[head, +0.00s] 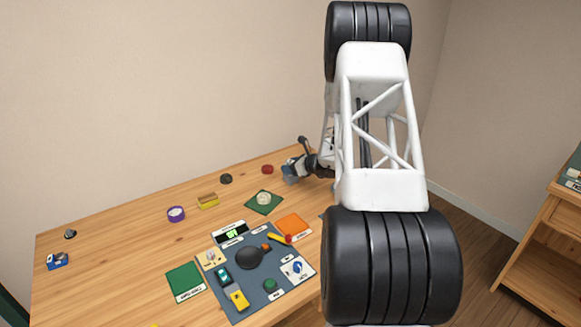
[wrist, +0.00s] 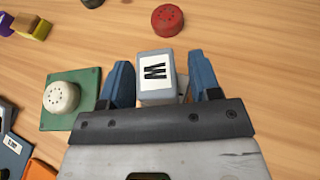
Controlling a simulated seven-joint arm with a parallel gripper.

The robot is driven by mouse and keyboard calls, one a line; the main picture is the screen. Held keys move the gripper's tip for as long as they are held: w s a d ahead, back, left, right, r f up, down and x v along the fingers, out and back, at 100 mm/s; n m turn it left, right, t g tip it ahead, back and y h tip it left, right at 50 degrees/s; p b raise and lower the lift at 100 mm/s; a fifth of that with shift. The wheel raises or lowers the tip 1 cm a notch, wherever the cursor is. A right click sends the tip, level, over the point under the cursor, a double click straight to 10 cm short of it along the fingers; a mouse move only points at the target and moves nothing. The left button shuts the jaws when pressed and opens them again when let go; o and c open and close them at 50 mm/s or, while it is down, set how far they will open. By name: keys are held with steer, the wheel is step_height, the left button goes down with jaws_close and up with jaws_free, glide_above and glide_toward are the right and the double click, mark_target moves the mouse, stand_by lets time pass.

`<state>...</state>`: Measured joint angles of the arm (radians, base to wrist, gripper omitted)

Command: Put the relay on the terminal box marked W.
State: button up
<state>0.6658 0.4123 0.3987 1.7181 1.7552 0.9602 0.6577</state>
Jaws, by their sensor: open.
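The terminal box marked W (wrist: 155,72) is a grey box with a white label bearing a black W, turned sideways in the wrist view. It lies between the two blue fingers of my gripper (wrist: 162,82). The fingers are apart; a gap shows at the right finger, and I cannot tell whether the left one touches the box. In the head view my gripper (head: 290,172) is low over the back right of the table, and the box is not clear there. I cannot tell which object is the relay.
A green pad (head: 257,207) with a pale round knob (head: 264,198) is left of my gripper. A red disc (head: 267,169) lies behind. A dark mat (head: 254,299) with several devices fills the front.

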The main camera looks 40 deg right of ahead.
steer(key=shift+r, duration=0.2)
steer(key=v, duration=1.2)
steer(key=shift+a, duration=0.1)
stand_by(0.3)
steer(key=s+a+r+n+g+y, duration=0.1)
steer(key=s+a+r+n+g, duration=0.3)
steer(key=a, duration=0.7)
steer(key=s+a+r+n+g, duration=0.1)
steer(key=s+a+r+n, duration=0.2)
steer(key=a+r+n, duration=0.6)
steer(key=s+a+r+n+g+y, duration=0.1)
steer(key=s+a+r+n+g, duration=0.15)
steer(key=a, duration=1.05)
steer(key=s+a+r+n+h, duration=0.2)
steer(key=s+a+n, duration=0.3)
steer(key=s, duration=0.5)
steer(key=s+a+r+n+g+h, duration=0.1)
steer(key=s+a+n+h, duration=0.2)
steer(key=s, duration=0.6)
steer(key=s+a+r+n+g+h, duration=0.1)
steer(key=s+a+r+n+h, duration=0.1)
steer(key=s+a+n, duration=0.4)
steer(key=s+n, duration=0.1)
steer(key=s, duration=0.3)
steer(key=shift+s+a+r+n+h, duration=0.3)
steer(key=shift+s+a+n, duration=0.05)
steer(key=shift+a, duration=0.05)
